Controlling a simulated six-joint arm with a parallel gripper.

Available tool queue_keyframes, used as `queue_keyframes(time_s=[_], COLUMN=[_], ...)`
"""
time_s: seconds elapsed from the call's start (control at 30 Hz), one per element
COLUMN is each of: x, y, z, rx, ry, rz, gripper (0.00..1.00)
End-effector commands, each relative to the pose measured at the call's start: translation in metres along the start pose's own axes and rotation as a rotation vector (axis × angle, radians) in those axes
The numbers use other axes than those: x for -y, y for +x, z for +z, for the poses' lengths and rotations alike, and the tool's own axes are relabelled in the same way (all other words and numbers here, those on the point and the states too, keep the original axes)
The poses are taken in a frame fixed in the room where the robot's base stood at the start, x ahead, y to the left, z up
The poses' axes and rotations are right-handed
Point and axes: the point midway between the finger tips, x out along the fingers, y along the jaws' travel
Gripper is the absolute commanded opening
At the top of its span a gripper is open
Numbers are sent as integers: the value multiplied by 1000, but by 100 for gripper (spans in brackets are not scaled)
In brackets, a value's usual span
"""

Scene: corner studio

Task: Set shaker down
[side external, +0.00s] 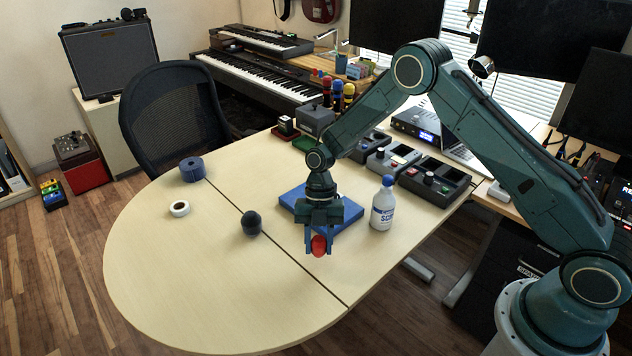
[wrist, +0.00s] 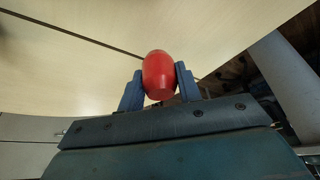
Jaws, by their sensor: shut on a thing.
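The shaker is a small red egg-like body (side external: 319,245), and in the wrist view the red shaker (wrist: 159,76) sits between two blue-grey fingers. My gripper (side external: 319,242) is shut on it and points down over the table. In the wrist view my gripper (wrist: 160,85) has one finger on each side of the shaker. The pale wooden table (side external: 190,285) lies below. I cannot tell whether the shaker touches the table or hangs just above it.
A blue tray (side external: 345,218) lies behind my gripper. A white bottle with a blue cap (side external: 382,208) stands to its right. A dark round object (side external: 251,223), a white tape roll (side external: 179,209) and a blue roll (side external: 192,169) are to the left. The table's front left is clear.

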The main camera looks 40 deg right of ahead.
Motion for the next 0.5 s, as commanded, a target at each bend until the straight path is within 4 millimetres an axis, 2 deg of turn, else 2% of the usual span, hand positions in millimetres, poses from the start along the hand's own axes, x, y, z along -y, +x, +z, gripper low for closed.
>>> queue_keyframes(time_s=[0.2, 0.5], x=[0, 0], y=[24, 28], z=[9, 11], rx=[-1, -1], ry=[1, 0], rz=[-2, -1], gripper=[12, 12])
